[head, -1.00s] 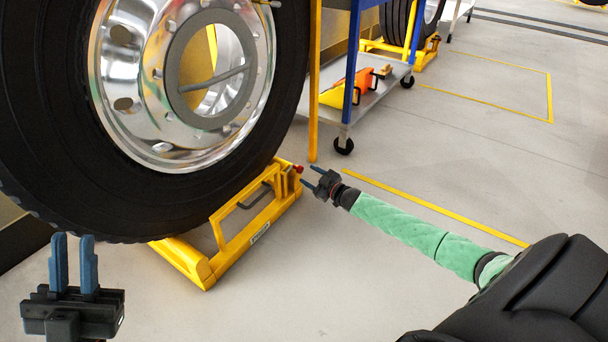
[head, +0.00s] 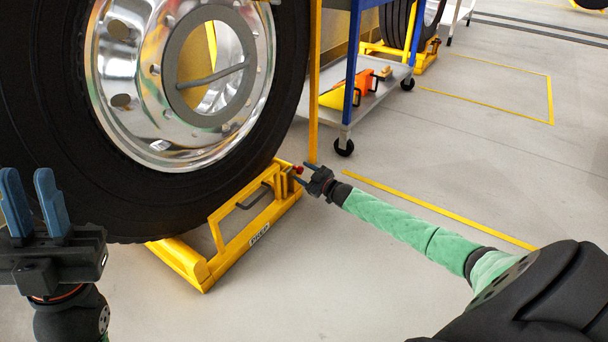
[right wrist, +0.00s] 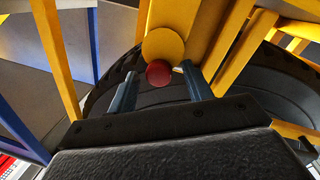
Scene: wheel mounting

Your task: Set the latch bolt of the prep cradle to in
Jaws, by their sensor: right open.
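The yellow prep cradle (head: 237,238) stands on the floor under a large tyre with a chrome wheel (head: 180,80). The latch bolt's red knob (head: 299,169) sticks out at the cradle's far right end. In the right wrist view the red knob (right wrist: 158,73) sits in front of a round yellow plate, between my finger tips. My right gripper (head: 304,174) is open with a finger on either side of the knob; I cannot tell whether they touch it. My left gripper (head: 34,203) is raised at the left, its two blue fingers apart and empty, away from the cradle.
A yellow post (head: 314,80) and a blue-framed cart (head: 350,110) with orange and yellow items stand just behind the cradle's right end. Open grey floor (head: 450,140) with yellow lines lies to the right. Another wheel on a yellow cradle stands farther back.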

